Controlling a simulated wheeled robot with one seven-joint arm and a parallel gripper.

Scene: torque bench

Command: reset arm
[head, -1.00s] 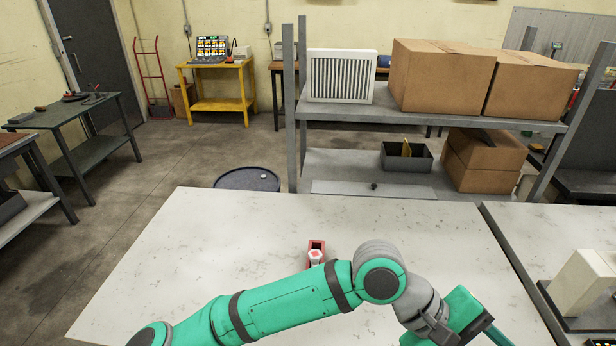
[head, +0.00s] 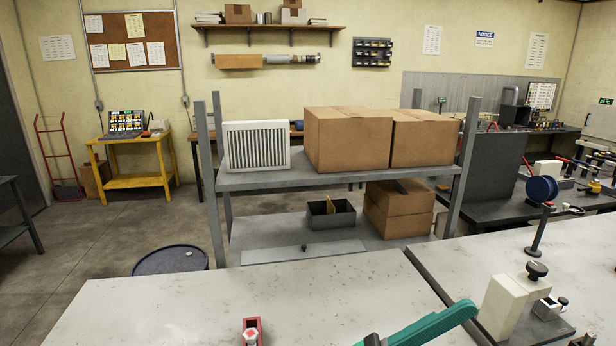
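I cannot make out two separate fingertips or anything held. The rest of the arm is below the frame. A small red holder (head: 251,325) with a white and red piece at it stands on the bench, left of the arm and apart from it.
At right, a second bench carries a cream block fixture (head: 500,305) with a dark knob, close to the arm. A blue disc on a stand (head: 541,190) is behind it. A grey shelf (head: 340,176) with cardboard boxes stands beyond the bench. The bench's left part looks clear.

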